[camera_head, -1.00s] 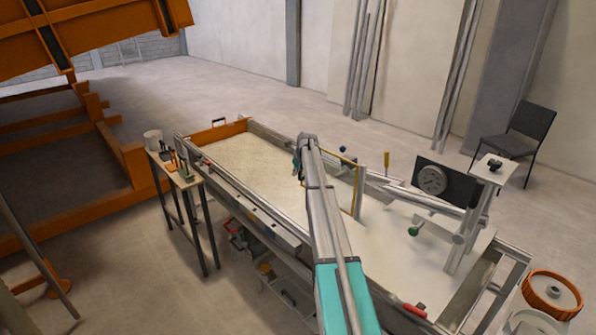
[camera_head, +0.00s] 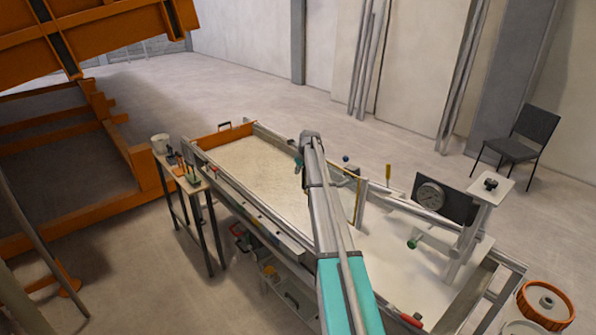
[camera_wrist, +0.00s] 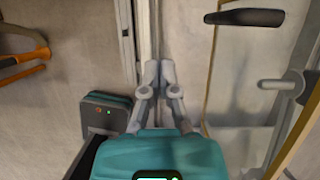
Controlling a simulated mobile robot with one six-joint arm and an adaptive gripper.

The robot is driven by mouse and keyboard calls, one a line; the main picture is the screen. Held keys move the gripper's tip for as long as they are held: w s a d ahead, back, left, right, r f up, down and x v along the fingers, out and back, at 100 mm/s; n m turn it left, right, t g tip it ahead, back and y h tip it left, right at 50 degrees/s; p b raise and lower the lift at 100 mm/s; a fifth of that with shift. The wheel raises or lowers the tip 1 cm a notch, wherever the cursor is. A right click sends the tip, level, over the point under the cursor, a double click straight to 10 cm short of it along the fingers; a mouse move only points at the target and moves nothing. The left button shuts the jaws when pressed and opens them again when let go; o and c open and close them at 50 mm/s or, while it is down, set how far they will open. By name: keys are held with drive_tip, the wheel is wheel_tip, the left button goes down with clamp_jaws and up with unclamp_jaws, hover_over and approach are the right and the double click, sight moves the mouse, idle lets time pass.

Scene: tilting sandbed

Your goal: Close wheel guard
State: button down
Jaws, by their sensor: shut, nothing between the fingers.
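A clear panel with a yellow edge (camera_head: 361,203) stands up over the sandbed, just right of my arm in the head view. It looks like the wheel guard, but I cannot be sure. In the wrist view a thin yellow edge (camera_wrist: 210,70) and a dark handle (camera_wrist: 245,17) show right of my gripper. My gripper (camera_wrist: 158,72) is shut and empty, with its fingertips left of that edge and apart from the handle. In the head view, my arm hides much of the gripper and part of the panel.
The sandbed (camera_head: 255,170) has metal rails and an orange end wall (camera_head: 224,140). A dial gauge (camera_head: 430,195) on a dark plate and a small white stand (camera_head: 492,187) are at the right. A narrow tool table (camera_head: 185,180) is at the left. Open floor lies behind.

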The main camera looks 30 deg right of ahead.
drive_tip(key=shift+s+a+r, duration=0.1)
drive_tip(key=shift+a+r, duration=0.05)
drive_tip(key=shift+r, duration=0.3)
idle(0.4)
drive_tip(key=s+a+f+n+g+b, duration=0.1)
drive_tip(key=s+a+f+n+b, duration=0.25)
drive_tip(key=s+a+n, duration=0.7)
drive_tip(key=s+a+f+n+g+b, duration=0.15)
drive_tip(key=s+a+f+n, duration=0.3)
drive_tip(key=s+a, duration=0.6)
drive_tip(key=s+a+f+n+b, duration=0.3)
drive_tip(key=s+a+n, duration=0.5)
drive_tip(key=s, duration=0.3)
drive_tip(key=s+a+f+n+g+h+b, duration=0.1)
drive_tip(key=s+a+n+b, duration=0.3)
drive_tip(key=s+a+n, duration=0.4)
drive_tip(key=shift+s+a+f+n, duration=0.4)
drive_tip(key=shift+s+f+n, duration=0.55)
drive_tip(key=shift+s, duration=1.05)
drive_tip(key=shift+g, duration=0.25)
